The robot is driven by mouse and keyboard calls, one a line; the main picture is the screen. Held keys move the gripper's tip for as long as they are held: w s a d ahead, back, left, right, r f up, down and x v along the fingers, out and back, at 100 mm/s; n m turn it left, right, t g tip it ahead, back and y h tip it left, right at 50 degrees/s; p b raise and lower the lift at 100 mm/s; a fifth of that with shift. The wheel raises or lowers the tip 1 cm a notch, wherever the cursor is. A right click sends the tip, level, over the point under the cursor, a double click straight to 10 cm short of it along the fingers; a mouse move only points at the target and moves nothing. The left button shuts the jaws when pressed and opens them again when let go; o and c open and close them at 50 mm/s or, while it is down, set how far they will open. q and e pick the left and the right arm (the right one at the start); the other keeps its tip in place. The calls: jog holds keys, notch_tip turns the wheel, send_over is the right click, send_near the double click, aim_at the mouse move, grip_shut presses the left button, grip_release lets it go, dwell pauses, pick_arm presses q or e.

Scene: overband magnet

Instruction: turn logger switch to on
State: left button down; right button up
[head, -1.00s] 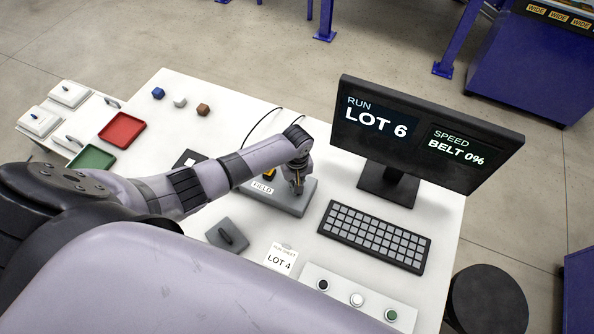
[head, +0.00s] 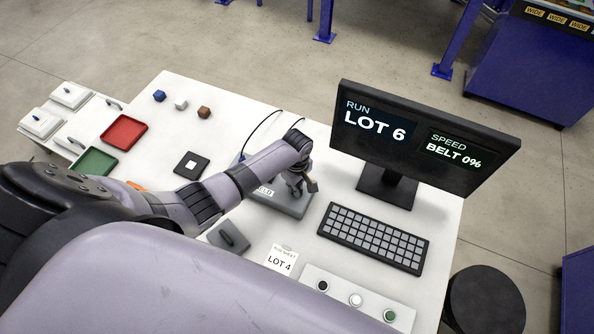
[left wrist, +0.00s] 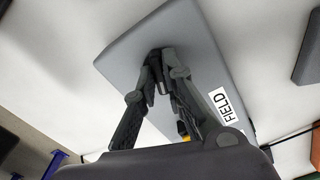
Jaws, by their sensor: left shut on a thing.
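A grey sloped box with a white FIELD label (head: 263,191) stands on the table left of the monitor. The box (left wrist: 200,45) also fills the middle of the left wrist view. My left gripper (head: 299,186) is over the right part of this box. In the left wrist view its fingers (left wrist: 162,78) close together on a small dark part at the box, mostly hidden between them. A yellow piece (left wrist: 182,129) shows behind a finger. No label reading logger shows, and I cannot tell the switch's position. My right gripper is not in view.
A monitor (head: 425,135) reads LOT 6 and BELT 0%. A keyboard (head: 373,237) lies in front of it. A grey plate with a dark handle (head: 229,237), a LOT 4 card (head: 281,261) and a button panel (head: 340,291) lie nearer. Red (head: 124,129) and green (head: 96,161) trays lie left.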

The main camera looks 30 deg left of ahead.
pick_arm(q)
jog(key=shift+n, duration=1.4)
jog(key=c, duration=2.1)
grip_release()
jog(key=shift+n, duration=0.4)
jog(key=shift+c, duration=0.2)
jog(key=o, duration=0.5)
jog(key=shift+o, duration=0.2)
jog(key=shift+r, duration=0.1)
notch_tip(320, 180, up, 12)
